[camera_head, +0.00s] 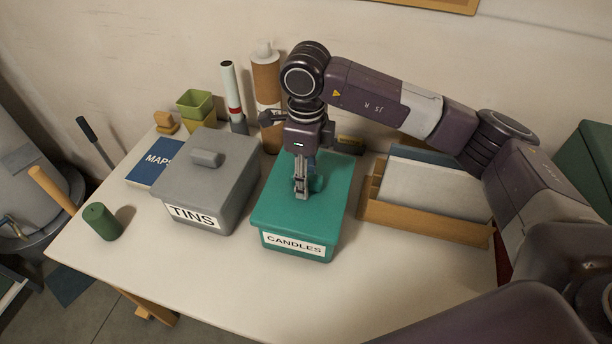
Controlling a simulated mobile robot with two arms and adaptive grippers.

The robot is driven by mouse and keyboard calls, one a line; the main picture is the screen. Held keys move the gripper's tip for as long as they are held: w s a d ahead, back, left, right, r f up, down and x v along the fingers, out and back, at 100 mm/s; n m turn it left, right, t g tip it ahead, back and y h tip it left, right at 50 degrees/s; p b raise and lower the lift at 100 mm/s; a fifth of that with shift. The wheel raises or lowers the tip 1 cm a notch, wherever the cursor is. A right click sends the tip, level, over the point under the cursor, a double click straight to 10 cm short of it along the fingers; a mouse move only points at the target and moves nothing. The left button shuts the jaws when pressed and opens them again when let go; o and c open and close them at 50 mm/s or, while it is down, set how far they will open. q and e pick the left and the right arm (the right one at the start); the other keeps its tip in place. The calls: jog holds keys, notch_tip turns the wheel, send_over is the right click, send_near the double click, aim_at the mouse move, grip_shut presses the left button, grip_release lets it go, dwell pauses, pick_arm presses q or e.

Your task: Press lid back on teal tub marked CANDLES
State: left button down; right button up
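The teal tub marked CANDLES (292,243) stands near the middle of the table. Its teal lid (335,207) lies on top of it, and no clear gap shows along the front edge. The lid's knob (318,184) is partly hidden by my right gripper (302,193). That gripper points down over the lid with its fingers right at the knob. The fingers show nearly edge-on, so I cannot tell whether they grip the knob or only touch it. My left gripper is not in view.
A grey tub marked TINS (210,166) stands close on the left. A wooden file box (425,224) is on the right. The table front (250,300) is clear.

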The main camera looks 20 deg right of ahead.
notch_tip(320, 180, up, 12)
dwell(0.5)
jog(key=shift+s+f, duration=0.1)
